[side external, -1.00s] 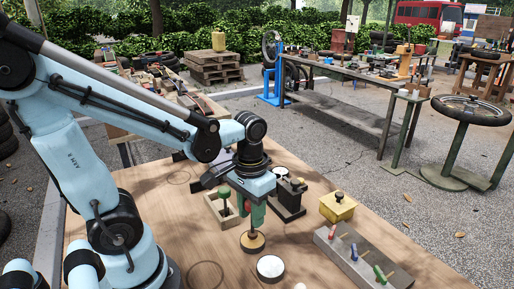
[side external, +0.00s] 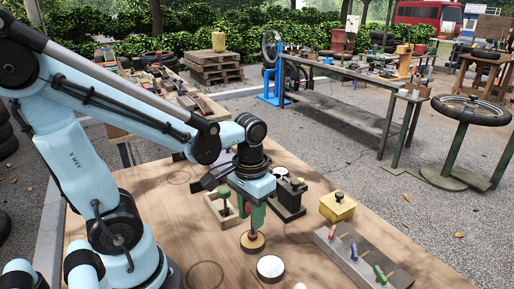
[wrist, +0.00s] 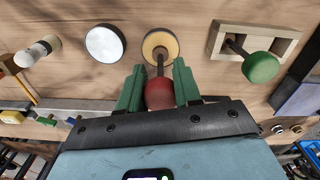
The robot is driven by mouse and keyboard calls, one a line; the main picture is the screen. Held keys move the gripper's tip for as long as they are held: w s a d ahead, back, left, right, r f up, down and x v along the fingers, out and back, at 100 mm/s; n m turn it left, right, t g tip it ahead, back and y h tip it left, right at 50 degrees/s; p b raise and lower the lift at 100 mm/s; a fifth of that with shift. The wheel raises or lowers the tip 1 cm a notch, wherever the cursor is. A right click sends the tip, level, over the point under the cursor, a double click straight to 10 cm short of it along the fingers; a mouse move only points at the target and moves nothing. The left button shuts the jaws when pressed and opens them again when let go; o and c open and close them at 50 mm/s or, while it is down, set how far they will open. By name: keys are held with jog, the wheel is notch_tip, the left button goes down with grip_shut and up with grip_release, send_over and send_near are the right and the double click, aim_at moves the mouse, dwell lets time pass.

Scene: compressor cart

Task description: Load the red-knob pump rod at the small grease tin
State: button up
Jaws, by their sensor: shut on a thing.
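My gripper (side external: 252,216) has green fingers. In the wrist view my gripper (wrist: 158,92) is shut on the red knob (wrist: 160,94) of a pump rod. The dark rod (wrist: 160,65) runs from the knob to a round, tan-topped piece with a dark rim (wrist: 160,44). In the side view this round piece (side external: 253,243) is directly below my fingers; I cannot tell whether it rests on the table. A round, white-topped tin (side external: 270,267) stands beside it, nearer the camera, and also shows in the wrist view (wrist: 105,43).
A green-knob rod (wrist: 260,67) stands in a wooden frame (wrist: 220,40). A black fixture (side external: 288,205) and a yellow box (side external: 338,207) stand behind. A grey block (side external: 345,262) with coloured-handled tools is at right. Bare table lies at front left.

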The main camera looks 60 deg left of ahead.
jog(key=shift+f, duration=0.4)
dwell(1.1)
jog(key=shift+r, duration=3.55)
